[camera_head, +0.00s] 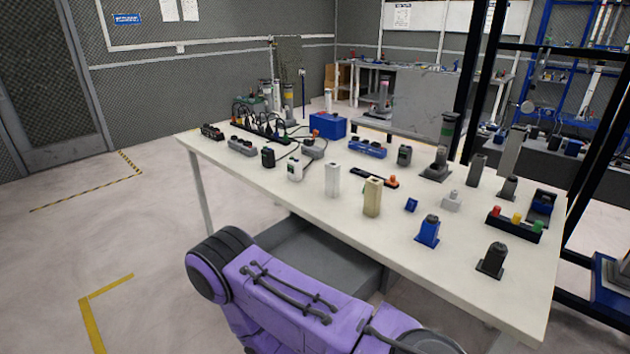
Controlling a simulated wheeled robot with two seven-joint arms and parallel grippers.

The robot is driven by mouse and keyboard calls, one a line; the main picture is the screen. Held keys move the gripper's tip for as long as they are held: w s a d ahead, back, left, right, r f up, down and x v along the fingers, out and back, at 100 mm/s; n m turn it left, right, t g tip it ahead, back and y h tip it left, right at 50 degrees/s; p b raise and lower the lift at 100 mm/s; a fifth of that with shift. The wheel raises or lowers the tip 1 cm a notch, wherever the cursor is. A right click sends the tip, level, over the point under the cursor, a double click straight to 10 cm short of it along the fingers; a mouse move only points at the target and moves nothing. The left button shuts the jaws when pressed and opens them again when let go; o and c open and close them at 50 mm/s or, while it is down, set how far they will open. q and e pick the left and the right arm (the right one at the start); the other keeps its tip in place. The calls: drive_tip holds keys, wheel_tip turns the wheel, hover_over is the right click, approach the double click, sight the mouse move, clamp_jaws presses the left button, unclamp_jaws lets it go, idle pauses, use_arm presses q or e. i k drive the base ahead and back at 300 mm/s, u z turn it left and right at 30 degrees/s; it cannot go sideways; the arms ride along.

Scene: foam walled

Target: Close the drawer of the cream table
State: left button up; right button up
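The cream table (300,188) stands across the middle of the head view, its long near edge towards me. Its grey drawer (318,256) sticks out from under that edge, so it is open. I see the drawer's grey inside and part of its right wall. My purple arm crosses in front of the drawer and hides its front; I cannot tell whether the arm touches it. Neither gripper shows in this view.
The tabletop holds many small items, among them a blue box (327,125), a beige block (372,196) and a tray with coloured buttons (514,224). A black frame stands at the right. The floor (110,225) at the left is clear, with yellow markings.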

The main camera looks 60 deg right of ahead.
sight(297, 242)
drive_tip(key=k, duration=0.15)
drive_tip(key=z, duration=1.4)
drive_tip(key=i, duration=1)
drive_tip(key=z, duration=1.15)
drive_tip(key=k, duration=1.3)
drive_tip(key=u, duration=0.45)
drive_tip(key=i, duration=0.5)
drive_tip(key=z, duration=0.1)
